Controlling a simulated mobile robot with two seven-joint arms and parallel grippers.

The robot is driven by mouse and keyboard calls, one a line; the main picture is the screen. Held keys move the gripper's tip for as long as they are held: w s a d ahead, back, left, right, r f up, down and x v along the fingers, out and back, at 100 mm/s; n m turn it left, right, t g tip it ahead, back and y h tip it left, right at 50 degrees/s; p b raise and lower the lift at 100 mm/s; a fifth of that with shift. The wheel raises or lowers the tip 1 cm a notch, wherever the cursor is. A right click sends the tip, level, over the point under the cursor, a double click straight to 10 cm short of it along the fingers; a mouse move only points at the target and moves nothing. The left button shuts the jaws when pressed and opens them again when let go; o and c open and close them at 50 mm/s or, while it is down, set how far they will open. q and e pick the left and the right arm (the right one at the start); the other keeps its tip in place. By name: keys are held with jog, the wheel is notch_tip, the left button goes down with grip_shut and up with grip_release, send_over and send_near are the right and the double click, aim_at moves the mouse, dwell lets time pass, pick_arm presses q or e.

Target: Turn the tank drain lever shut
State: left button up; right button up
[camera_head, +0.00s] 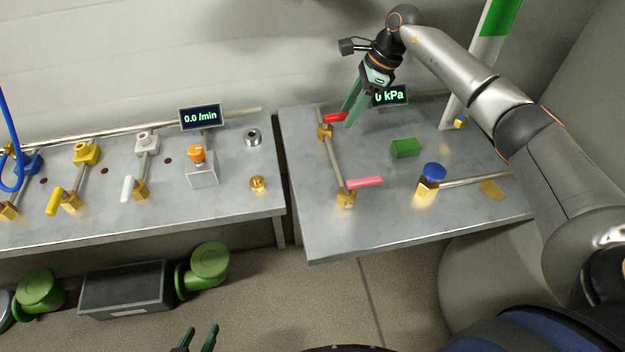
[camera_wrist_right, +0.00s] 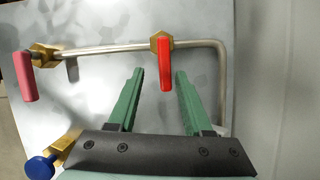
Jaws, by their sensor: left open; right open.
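Two levers sit on brass valves along one pipe on the right table. The red lever (camera_head: 335,118) is at the back, and the pink lever (camera_head: 365,182) is nearer the front. I see no label telling which is the tank drain lever. Both point across the pipe. My right gripper (camera_head: 350,118) is open at the red lever's free end. In the right wrist view, the red lever (camera_wrist_right: 166,66) shows between the open fingertips (camera_wrist_right: 159,74); contact cannot be told. The pink lever (camera_wrist_right: 25,77) is to the left there. My left gripper (camera_head: 201,331) is open, low and away from the tables.
A kPa display (camera_head: 390,96) stands behind the right gripper. A green block (camera_head: 405,148) and a blue-knobbed valve (camera_head: 434,171) are on the right table. The left table holds yellow and white levers (camera_head: 128,188), an orange knob (camera_head: 197,153) and a flow display (camera_head: 200,117).

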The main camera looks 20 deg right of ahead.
jog(key=s+m+p, duration=0.1)
jog(key=m, duration=0.1)
jog(key=a+m+t+p, duration=0.1)
jog(key=m+p, duration=0.1)
jog(key=shift+s+r+h, duration=0.15)
jog(key=shift+s+h, duration=0.25)
jog(key=m+p, duration=0.1)
jog(key=s+a+m+t+h+p, duration=0.1)
jog(key=m+p, duration=0.1)
jog(key=a+m+p, duration=0.1)
jog(key=m, duration=0.1)
jog(key=shift+s+t+p, duration=0.2)
jog(key=shift+t+p, duration=0.1)
jog(key=a+b+v, duration=0.1)
jog(key=b+v, duration=0.1)
jog(key=v, duration=1)
jog(key=s+a+f+m+g+y+b, duration=0.1)
jog(key=s+a+f+y, duration=0.1)
jog(key=s+a, duration=0.5)
jog(key=s+a+f+m+g+y+b, duration=0.1)
jog(key=s+a+f+m+y, duration=0.1)
jog(key=s+a, duration=0.5)
jog(key=shift+a+f+g+y, duration=0.4)
jog(key=shift+a+f+y, duration=0.1)
jog(key=shift+a+f, duration=0.95)
jog(key=shift+s, duration=0.1)
